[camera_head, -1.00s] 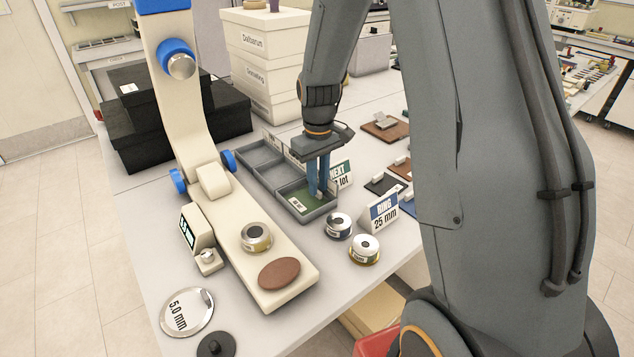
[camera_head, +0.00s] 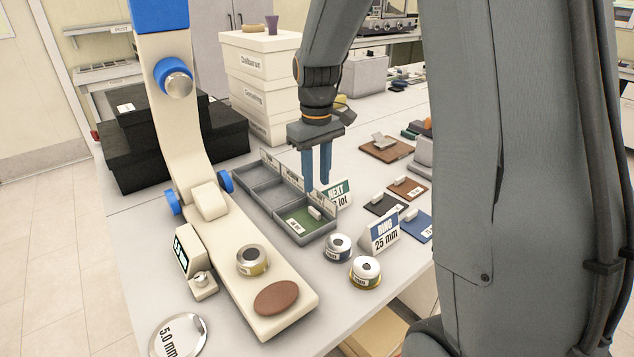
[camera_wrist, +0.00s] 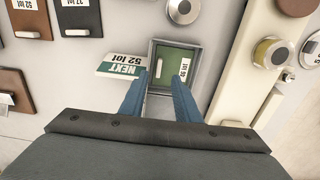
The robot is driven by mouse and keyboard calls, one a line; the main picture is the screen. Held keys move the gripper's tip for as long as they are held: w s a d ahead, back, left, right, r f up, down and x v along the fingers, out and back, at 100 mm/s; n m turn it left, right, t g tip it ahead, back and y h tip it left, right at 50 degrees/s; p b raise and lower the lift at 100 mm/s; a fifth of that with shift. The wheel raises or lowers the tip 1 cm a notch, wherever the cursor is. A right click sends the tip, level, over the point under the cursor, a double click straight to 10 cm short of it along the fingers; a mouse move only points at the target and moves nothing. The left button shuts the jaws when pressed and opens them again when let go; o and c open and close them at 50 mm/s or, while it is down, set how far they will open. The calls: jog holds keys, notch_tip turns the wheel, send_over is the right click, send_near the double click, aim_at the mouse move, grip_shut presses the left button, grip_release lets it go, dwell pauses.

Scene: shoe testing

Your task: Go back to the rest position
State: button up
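My gripper (camera_head: 317,183) hangs above the grey sorting tray (camera_head: 262,203), its two blue fingers apart with nothing between them. In the wrist view my gripper (camera_wrist: 157,88) also shows its fingers spread, over the same tray (camera_wrist: 152,58). A green piece (camera_head: 303,222) with a white label and a small white grip lies in the tray's nearest compartment. It also shows in the wrist view (camera_wrist: 176,58), clear of the fingers. The tray's other compartments look empty.
A cream testing stand (camera_head: 228,245) with a blue-capped column rises left of the tray. A NEXT sign (camera_head: 341,193), a RING 25 mm sign (camera_head: 382,231) and metal rings (camera_head: 365,271) stand to the right. Black boxes (camera_head: 170,148) and stacked white boxes (camera_head: 263,90) stand behind.

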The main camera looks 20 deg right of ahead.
jog(key=shift+s, duration=0.15)
jog(key=s+a+f+m, duration=0.1)
jog(key=s, duration=0.4)
jog(key=s+a+f+m+t+b, duration=0.1)
jog(key=s+f, duration=0.1)
jog(key=s, duration=0.4)
jog(key=s+a+f+m, duration=0.1)
jog(key=s+f, duration=0.1)
jog(key=s, duration=0.4)
jog(key=shift+a+m, duration=0.25)
jog(key=shift+m, duration=0.05)
